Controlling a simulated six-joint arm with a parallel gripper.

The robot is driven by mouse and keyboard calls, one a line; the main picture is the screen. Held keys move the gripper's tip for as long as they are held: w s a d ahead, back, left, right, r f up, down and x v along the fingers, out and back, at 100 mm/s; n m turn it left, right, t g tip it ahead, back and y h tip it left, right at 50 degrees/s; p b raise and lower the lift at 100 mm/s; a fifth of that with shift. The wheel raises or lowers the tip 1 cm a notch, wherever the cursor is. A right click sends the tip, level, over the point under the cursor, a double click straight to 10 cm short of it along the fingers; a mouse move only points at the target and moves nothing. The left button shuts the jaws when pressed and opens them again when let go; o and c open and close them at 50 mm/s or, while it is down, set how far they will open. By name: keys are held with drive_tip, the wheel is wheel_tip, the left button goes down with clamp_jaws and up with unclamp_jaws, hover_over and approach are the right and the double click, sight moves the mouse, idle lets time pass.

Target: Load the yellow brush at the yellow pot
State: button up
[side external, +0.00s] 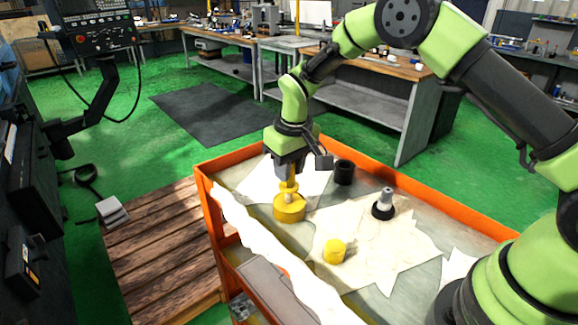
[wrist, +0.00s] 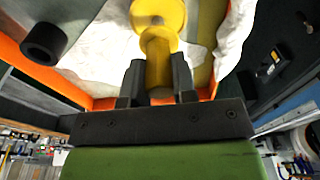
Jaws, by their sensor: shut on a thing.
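My gripper (side external: 289,172) points down over the cart and is shut on the yellow brush (side external: 288,187). In the wrist view the brush's yellow handle (wrist: 158,62) is between the two dark fingers (wrist: 158,80). The yellow pot (side external: 289,209), a wide short cylinder, stands on the cart directly below. The brush's pale lower end is at the pot's top; I cannot tell whether it is inside or just above. The wrist view does not clearly separate pot from brush.
The orange-rimmed cart (side external: 204,215) carries pale cloths (side external: 395,250). A black pot (side external: 344,173) stands behind right of the yellow pot. A grey-white piece in a black base (side external: 383,205) and a short yellow cylinder (side external: 334,251) stand to the right and in front.

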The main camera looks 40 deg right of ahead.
idle(0.3)
drive_tip(key=shift+r, duration=3.5)
